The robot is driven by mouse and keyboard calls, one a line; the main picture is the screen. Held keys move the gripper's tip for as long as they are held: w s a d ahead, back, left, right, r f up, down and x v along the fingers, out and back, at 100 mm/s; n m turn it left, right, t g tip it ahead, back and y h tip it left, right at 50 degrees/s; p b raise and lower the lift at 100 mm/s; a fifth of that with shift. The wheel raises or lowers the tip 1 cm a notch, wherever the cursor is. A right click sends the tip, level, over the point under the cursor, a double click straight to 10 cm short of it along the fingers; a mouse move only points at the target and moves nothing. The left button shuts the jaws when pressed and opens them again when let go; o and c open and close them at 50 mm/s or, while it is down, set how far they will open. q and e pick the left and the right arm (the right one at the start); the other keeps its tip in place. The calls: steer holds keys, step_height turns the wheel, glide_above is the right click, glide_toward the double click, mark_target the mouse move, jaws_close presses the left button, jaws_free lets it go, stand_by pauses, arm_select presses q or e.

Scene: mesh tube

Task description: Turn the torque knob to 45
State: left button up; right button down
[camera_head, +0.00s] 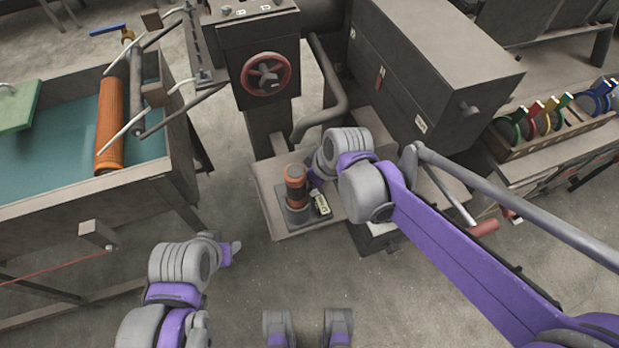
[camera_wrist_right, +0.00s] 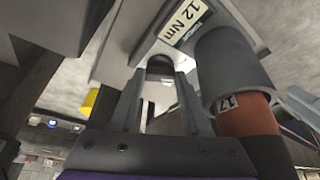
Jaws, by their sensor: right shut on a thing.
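A small torque unit with an orange and dark cylinder (camera_head: 296,184) stands on a grey bench ledge (camera_head: 268,187). Beside the cylinder is a plate reading "12 Nm" (camera_head: 321,204); the plate also shows in the right wrist view (camera_wrist_right: 186,22). There the orange part (camera_wrist_right: 247,120) carries the number 17, under a grey collar (camera_wrist_right: 232,68). My right gripper (camera_wrist_right: 160,80) is shut on a small dark knob (camera_wrist_right: 160,64) below the plate. In the head view its fingers are mostly hidden by the wrist. My left gripper (camera_head: 235,248) hangs apart, over the floor.
A machine with a red handwheel (camera_head: 266,74) stands behind the ledge, with a grey cabinet (camera_head: 440,65) to its right. A trough table (camera_head: 110,180) with an orange mesh roll (camera_head: 112,122) stands left. A rack of coloured tools (camera_head: 545,130) is at right. Floor in front is clear.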

steer(key=c, duration=0.6)
jaws_free()
steer(key=shift+c, duration=0.2)
